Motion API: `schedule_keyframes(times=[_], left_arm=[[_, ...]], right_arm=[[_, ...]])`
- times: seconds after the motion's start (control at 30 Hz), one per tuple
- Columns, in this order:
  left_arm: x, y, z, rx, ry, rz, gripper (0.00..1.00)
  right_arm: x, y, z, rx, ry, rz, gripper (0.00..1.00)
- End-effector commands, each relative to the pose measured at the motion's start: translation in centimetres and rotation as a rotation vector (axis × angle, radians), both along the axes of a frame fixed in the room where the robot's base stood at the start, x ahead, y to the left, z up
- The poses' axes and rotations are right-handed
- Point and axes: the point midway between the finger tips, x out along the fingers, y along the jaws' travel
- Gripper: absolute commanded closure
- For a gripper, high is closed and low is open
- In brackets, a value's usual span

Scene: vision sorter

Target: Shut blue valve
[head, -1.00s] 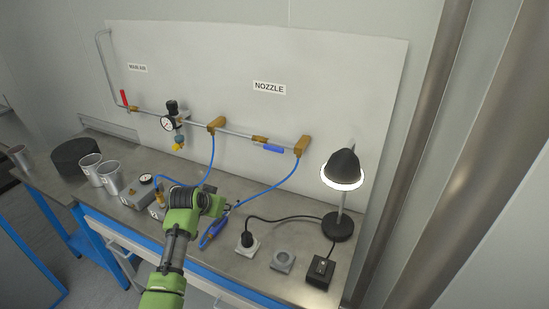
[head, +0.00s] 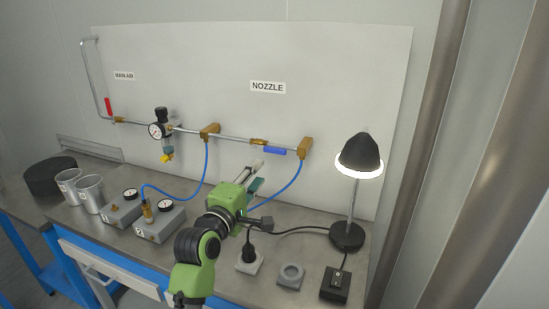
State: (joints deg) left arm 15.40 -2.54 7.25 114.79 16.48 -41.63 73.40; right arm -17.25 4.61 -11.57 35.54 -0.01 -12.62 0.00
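The blue valve handle (head: 275,151) sits on the wall pipe under the NOZZLE label, extending right from its brass body (head: 258,141). It lies roughly along the pipe. My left gripper (head: 257,172) is below and slightly left of the handle in the head view, pointing up toward the panel. Clear space shows between them in the picture; the depth gap is hard to judge. Its fingers are small and partly overlapped, so I cannot tell whether they are open. My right gripper is not in view.
A blue hose (head: 286,194) hangs from the right brass elbow (head: 304,147) and passes behind my arm. A lamp (head: 359,157) stands right. Gauge boxes (head: 160,224) and metal cups (head: 89,193) stand left. A red valve handle (head: 108,106) is farther left.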

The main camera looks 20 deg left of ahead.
Motion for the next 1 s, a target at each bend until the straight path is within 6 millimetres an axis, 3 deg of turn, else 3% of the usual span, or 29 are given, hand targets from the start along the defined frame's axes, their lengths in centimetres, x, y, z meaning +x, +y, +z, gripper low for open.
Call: schedule_keyframes(times=[0.6,0.8,1.0], left_arm=[[10.5,-0.7,0.1,0.005,0.004,0.001,0.71],[12.4,-1.0,0.0,0.005,0.004,0.0,0.71],[13.1,-1.0,0.0,0.005,0.002,0.001,0.71]], right_arm=[[0.1,-0.4,2.0,-0.004,-0.001,-0.002,1.0],[0.1,-0.1,2.2,0.0,-0.001,-0.003,1.0],[0.1,0.4,2.2,0.004,-0.001,-0.005,1.0]])
